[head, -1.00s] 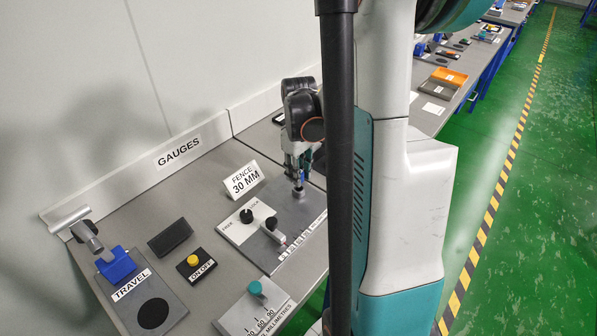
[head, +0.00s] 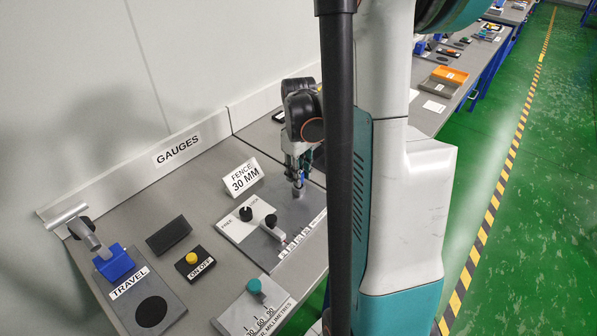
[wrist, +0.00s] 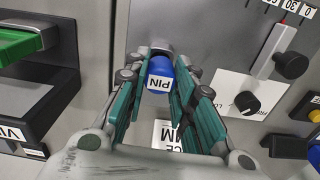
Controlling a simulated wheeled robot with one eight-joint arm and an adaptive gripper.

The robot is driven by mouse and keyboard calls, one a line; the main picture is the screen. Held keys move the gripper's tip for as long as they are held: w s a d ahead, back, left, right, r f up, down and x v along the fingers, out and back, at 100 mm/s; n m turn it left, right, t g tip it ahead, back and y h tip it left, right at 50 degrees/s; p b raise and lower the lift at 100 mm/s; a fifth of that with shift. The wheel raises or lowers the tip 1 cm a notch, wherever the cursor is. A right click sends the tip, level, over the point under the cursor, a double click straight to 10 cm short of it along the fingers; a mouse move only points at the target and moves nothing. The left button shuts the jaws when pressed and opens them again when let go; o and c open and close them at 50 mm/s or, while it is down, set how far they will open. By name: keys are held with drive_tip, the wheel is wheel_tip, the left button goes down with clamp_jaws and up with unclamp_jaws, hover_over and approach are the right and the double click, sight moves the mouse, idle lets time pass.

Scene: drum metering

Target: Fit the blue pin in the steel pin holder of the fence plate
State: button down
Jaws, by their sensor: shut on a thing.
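The blue pin (wrist: 160,72) carries a white label reading PIN in the wrist view. My gripper (wrist: 160,80) is shut on it, with a finger on each side. The far end of the pin meets the grey steel pin holder (wrist: 162,48) on the fence plate (wrist: 203,28); how deep it sits in the holder is hidden. In the head view my gripper (head: 298,178) points down over the right part of the fence plate (head: 262,250), with only a little blue showing between the fingers.
The fence plate also bears a black lock knob (head: 246,214) and a black slider knob (head: 271,220). A FENCE 30 MM sign (head: 243,177) stands behind it. A green block in a dark holder (wrist: 30,42) is close on the left in the wrist view.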

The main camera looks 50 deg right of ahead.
drive_tip(key=shift+f+b, duration=0.8)
drive_tip(key=shift+f, duration=0.25)
drive_tip(key=c, duration=1.3)
unclamp_jaws()
drive_tip(key=shift+r, duration=0.15)
wheel_tip(320, 180, up, 12)
drive_tip(key=shift+f, duration=0.1)
